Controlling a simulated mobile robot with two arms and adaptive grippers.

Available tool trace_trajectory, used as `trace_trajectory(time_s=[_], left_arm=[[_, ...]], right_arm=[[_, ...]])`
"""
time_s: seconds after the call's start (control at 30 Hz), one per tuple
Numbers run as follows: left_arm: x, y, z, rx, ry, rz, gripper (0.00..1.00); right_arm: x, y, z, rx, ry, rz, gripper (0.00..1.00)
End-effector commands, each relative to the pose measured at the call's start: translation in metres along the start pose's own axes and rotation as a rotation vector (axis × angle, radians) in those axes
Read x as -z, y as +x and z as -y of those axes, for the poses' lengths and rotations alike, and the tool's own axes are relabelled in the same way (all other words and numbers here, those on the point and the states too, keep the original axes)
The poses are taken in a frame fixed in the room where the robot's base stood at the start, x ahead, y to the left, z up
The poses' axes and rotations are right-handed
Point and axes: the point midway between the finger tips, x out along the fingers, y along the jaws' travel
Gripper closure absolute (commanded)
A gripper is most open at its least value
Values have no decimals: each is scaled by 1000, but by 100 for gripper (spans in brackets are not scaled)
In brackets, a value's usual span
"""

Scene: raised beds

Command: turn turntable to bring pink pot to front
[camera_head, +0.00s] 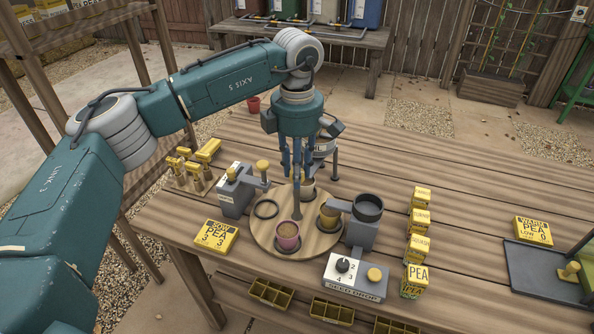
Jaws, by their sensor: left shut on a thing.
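The round wooden turntable (268,228) lies on the plank table. The pink pot (288,236), filled with brown soil, stands on its near edge, toward the front. Another pot (308,190) stands at the back, partly hidden by my gripper. My left gripper (297,177) points down over the turntable's middle. It is shut on the upright grey post (297,205) at the centre; the fingers hide the post's top. My right gripper is out of view.
A grey lever device (236,192) stands left of the turntable, a grey hopper device (362,226) right, and the seed drop box (354,277) in front. A black tray (545,272) lies far right. Planks between are clear.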

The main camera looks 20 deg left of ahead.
Motion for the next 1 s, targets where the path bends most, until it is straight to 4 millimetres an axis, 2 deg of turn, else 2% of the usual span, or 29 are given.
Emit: trace_trajectory(time_s=[0.27,0.7,0.73,0.8,1.0], left_arm=[[-1,-3,-2,-5,63,4,99],[-1,-3,-2,-7,70,4,99],[-1,-3,-2,-7,70,4,67],[-1,-3,-2,-6,70,4,54],[0,-1,-1,-3,70,2,54]], right_arm=[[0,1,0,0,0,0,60],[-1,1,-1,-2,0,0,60],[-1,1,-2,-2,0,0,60],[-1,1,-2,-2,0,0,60],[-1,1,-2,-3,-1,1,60]])
